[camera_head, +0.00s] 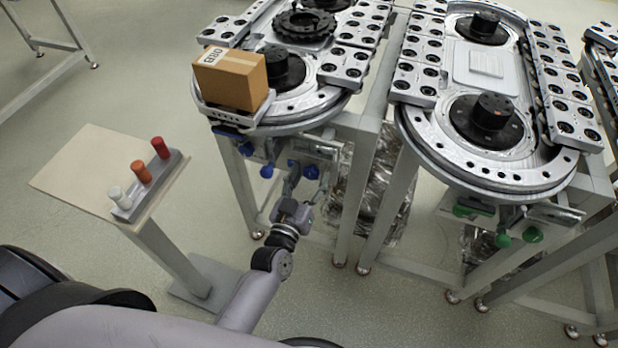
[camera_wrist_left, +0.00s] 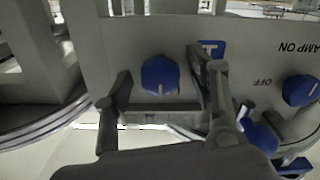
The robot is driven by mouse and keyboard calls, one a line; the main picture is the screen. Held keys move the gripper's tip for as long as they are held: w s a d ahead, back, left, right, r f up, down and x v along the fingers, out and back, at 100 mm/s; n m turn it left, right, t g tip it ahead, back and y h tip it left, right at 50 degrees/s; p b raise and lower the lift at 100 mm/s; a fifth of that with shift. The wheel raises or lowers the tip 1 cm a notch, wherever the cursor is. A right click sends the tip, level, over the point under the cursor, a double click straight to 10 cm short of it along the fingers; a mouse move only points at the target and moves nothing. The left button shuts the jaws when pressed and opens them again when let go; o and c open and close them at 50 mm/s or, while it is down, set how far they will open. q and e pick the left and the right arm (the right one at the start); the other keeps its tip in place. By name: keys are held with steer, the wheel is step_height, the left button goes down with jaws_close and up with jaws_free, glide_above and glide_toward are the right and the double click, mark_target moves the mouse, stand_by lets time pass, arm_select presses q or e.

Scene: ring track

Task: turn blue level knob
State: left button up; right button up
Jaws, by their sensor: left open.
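My left gripper (camera_wrist_left: 165,90) is open, with one finger on either side of this knob. I cannot tell whether the fingers touch it. No "level" lettering is readable. In the head view my left gripper (camera_head: 292,184) is at the panel under the left track, near a blue knob (camera_head: 311,172). My right gripper is not in view.
A cardboard box (camera_head: 230,80) rides on the left ring track (camera_head: 335,100) above the panel. A stand (camera_head: 90,165) with white, orange and red pegs is at the left. A second track (camera_head: 480,180) with green knobs (camera_head: 532,235) is at the right. Metal legs flank my arm.

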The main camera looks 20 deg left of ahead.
arm_select(q)
steer(key=c, duration=1.1)
steer(key=shift+c, duration=0.2)
steer(key=shift+n, duration=0.4)
steer(key=n+p, duration=0.1)
steer(key=n, duration=1.5)
steer(key=shift+d+n+b, duration=0.1)
steer(key=shift+n+b, duration=0.25)
steer(key=shift+n, duration=0.05)
steer(key=shift+r, duration=0.1)
